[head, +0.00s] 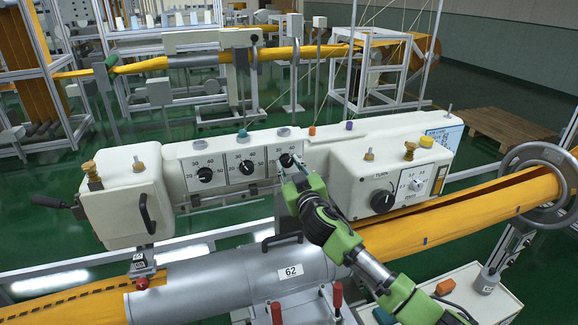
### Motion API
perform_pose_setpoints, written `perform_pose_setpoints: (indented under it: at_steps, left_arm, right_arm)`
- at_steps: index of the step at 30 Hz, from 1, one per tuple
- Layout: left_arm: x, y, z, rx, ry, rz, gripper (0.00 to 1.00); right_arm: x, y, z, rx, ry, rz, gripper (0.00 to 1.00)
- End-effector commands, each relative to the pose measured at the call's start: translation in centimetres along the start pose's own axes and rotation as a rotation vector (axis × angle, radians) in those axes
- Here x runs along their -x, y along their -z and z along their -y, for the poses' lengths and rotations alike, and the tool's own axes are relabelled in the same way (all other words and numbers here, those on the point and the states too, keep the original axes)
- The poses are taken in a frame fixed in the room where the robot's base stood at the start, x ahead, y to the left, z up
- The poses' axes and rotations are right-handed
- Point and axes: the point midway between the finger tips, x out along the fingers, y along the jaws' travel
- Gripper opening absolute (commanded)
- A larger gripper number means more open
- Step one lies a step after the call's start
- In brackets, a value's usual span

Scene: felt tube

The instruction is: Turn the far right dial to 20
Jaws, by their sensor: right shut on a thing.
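A white machine panel carries a row of three black dials with number scales: a left dial (205,174), a middle dial (246,167) and a far right dial (286,160). My right gripper (292,169), on a green and grey arm from the lower right, has its fingertips at the far right dial. It is shut on that dial's knob and covers its lower right side. Numbers such as 40 show above the knob; the pointer's exact reading is too small to tell. My left gripper is not in view.
A larger black knob (382,198) and a small white dial (416,185) sit on the box to the right. A grey cylinder marked 62 (230,288) and yellow felt tube (450,215) lie in front. A handwheel (540,185) stands at right.

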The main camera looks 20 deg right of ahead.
Motion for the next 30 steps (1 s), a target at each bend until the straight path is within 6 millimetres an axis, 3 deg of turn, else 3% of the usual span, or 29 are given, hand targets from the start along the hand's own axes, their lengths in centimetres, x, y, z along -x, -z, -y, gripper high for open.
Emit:
perform_pose_setpoints:
  at_steps: [11,30]
  left_arm:
    - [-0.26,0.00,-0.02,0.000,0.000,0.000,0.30]
    - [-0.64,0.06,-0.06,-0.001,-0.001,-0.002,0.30]
  right_arm:
    - [0.01,-0.10,0.04,0.104,-0.002,-0.005,0.04]
    - [0.02,-0.16,0.14,0.679,-0.009,-0.035,0.04]
